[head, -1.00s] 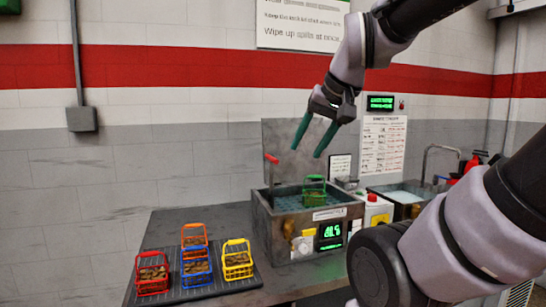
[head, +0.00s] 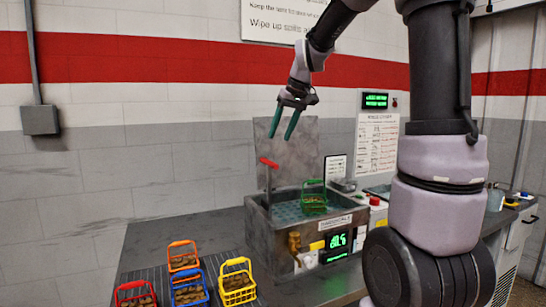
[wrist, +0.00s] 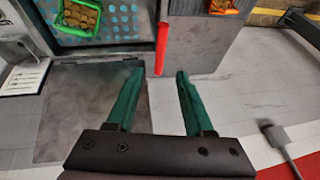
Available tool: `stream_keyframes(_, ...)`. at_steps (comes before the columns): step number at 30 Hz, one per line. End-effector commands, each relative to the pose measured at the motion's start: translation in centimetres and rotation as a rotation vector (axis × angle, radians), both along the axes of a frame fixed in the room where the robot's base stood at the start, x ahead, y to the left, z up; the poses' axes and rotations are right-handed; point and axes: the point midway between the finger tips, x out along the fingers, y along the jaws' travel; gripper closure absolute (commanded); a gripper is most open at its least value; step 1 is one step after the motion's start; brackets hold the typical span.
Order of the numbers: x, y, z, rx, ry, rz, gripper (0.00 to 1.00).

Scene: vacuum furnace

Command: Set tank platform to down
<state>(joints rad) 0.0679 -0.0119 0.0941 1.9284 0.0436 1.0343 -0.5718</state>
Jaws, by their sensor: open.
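The grey tank (head: 275,243) stands on the bench with its lid (head: 297,147) open at the back. Its perforated teal platform (head: 287,211) shows near the rim; it is also in the wrist view (wrist: 114,22). A green basket (head: 313,200) stands on the platform, its handle above the rim. A lever with a red handle (head: 268,163) rises at the tank's left side; the wrist view shows the red handle (wrist: 161,48) just beyond my fingertips. My gripper (head: 281,137) is open and empty, with green fingers pointing down, above the red handle and apart from it.
Orange (head: 182,256), red (head: 136,295), blue (head: 189,289) and yellow (head: 237,281) baskets stand on a rack left of the tank. A green display (head: 337,241) is on the tank's front. My arm hides much of the right side.

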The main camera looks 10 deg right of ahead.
Motion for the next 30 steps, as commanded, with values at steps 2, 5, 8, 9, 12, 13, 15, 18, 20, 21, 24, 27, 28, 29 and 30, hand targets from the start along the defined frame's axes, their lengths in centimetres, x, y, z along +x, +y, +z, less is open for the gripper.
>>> stream_keyframes(2,0.4,0.4,-1.6,0.000,0.006,0.000,0.48)
stream_keyframes(5,1.1,0.9,-3.4,0.000,0.006,0.001,0.48)
stream_keyframes(8,1.7,1.4,-5.1,0.000,0.006,0.001,0.48)
stream_keyframes(9,2.0,1.6,-5.7,0.000,0.005,0.000,0.48)
stream_keyframes(12,2.5,1.9,-6.9,0.000,0.004,0.000,0.48)
stream_keyframes(13,2.6,2.0,-7.2,0.000,0.004,0.000,0.48)
stream_keyframes(15,2.8,2.1,-7.7,0.000,0.002,-0.001,0.48)
stream_keyframes(18,2.9,2.2,-8.2,0.000,0.002,-0.001,0.48)
stream_keyframes(20,3.0,2.3,-8.3,0.000,0.001,-0.002,0.48)
stream_keyframes(21,3.0,2.3,-8.3,0.000,0.001,-0.002,0.48)
stream_keyframes(24,3.0,2.3,-8.3,0.000,0.001,-0.002,0.48)
stream_keyframes(27,3.0,2.3,-8.2,0.000,0.001,-0.002,0.56)
stream_keyframes(28,3.0,2.3,-8.2,0.000,0.001,-0.002,0.67)
stream_keyframes(29,3.0,2.3,-8.2,0.000,0.001,-0.002,0.79)
stream_keyframes(30,3.0,2.3,-8.2,0.000,0.001,-0.002,0.94)
